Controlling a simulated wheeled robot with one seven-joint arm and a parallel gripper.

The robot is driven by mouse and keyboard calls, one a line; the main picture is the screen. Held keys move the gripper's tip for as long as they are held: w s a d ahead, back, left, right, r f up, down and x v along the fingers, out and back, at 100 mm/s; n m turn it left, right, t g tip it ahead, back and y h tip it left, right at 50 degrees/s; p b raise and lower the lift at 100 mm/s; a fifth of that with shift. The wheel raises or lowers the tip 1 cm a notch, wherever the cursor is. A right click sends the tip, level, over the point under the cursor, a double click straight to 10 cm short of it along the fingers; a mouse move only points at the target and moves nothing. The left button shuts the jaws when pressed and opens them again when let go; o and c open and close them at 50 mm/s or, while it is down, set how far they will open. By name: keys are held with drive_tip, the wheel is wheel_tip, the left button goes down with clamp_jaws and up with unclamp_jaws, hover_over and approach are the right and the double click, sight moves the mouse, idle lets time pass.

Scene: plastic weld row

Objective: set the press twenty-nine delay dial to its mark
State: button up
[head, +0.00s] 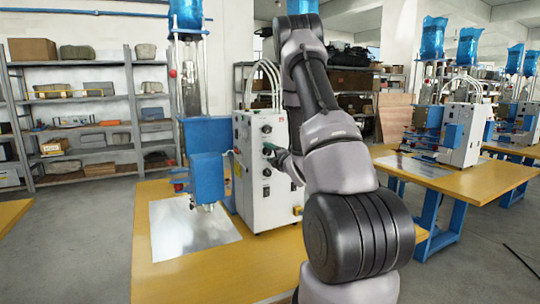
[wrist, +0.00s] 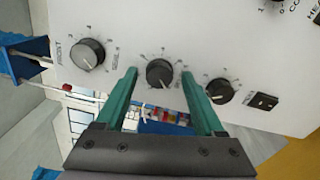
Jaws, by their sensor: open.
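The press's white control box (head: 262,205) stands on the yellow bench, its dial face toward my arm. In the wrist view, a black round dial (wrist: 160,73) with tick marks around it sits between the two green fingers of my gripper (wrist: 159,73). The gripper is open, one finger on either side of this dial; I cannot tell whether either touches it. My gripper (head: 277,153) also shows at the box face in the head view. I cannot read the dial's label or make out its target mark.
A second dial (wrist: 87,54) is left of the fingers and a third (wrist: 220,91) is close to the right finger. A black rocker switch (wrist: 263,101) lies farther right. The blue press head (head: 207,150) and a metal plate (head: 185,230) are left of the box.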

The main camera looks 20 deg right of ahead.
drive_tip(key=s, duration=1)
drive_tip(key=shift+s+d, duration=0.15)
drive_tip(key=shift+s, duration=0.25)
wheel_tip(320, 180, up, 12)
drive_tip(key=s+a+r+m+g+h, duration=0.15)
drive_tip(key=m+g+h, duration=0.25)
drive_tip(key=m, duration=1)
drive_tip(key=s+a+r+m+g+y, duration=0.2)
drive_tip(key=s+a+m, duration=0.3)
drive_tip(key=s+a, duration=0.3)
drive_tip(key=s+a+r+m+g+y, duration=0.3)
drive_tip(key=s+a, duration=0.6)
drive_tip(key=s, duration=0.7)
drive_tip(key=m+g, duration=0.2)
drive_tip(key=m, duration=0.1)
drive_tip(key=shift+s+r, duration=0.15)
drive_tip(key=shift+s, duration=0.1)
